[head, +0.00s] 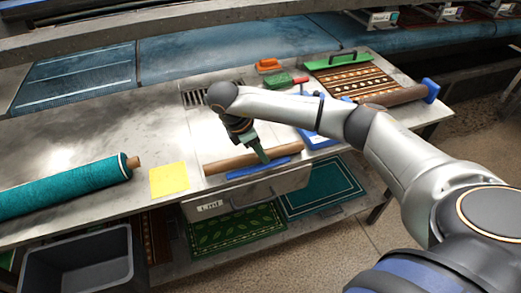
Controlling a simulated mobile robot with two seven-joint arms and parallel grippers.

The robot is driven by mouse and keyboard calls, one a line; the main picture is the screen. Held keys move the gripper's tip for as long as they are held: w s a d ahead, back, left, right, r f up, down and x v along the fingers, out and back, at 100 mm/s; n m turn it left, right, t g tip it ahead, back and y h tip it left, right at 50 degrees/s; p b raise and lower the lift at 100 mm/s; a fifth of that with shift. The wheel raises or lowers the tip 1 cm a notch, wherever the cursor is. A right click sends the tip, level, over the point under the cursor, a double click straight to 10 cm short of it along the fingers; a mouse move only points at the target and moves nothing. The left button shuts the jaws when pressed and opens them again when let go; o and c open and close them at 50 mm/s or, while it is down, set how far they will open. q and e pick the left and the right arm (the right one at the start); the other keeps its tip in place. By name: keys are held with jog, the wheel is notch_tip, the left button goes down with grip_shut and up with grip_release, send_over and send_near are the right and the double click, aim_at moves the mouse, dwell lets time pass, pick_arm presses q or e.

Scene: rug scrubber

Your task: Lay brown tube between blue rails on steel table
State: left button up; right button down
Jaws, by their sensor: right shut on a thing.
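The brown tube (232,161) lies lengthwise near the front edge of the steel table (95,135). A blue rail (245,171) runs along its front side, close to it. No second rail can be made out behind the tube; my right arm covers part of that area. My right gripper (262,156) reaches down from above and is shut on the tube near its middle. Whether the tube rests on the table or is slightly above it is hard to tell. My left gripper is out of view.
A teal rolled rug (65,190) and a yellow sheet (169,179) lie to the left. A blue item (320,139), an orange brush (268,65) and a patterned rug (350,84) are behind and right. A dark bin (78,262) stands below.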

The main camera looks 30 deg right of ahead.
jog(key=shift+f, duration=0.5)
jog(key=shift+s, duration=0.1)
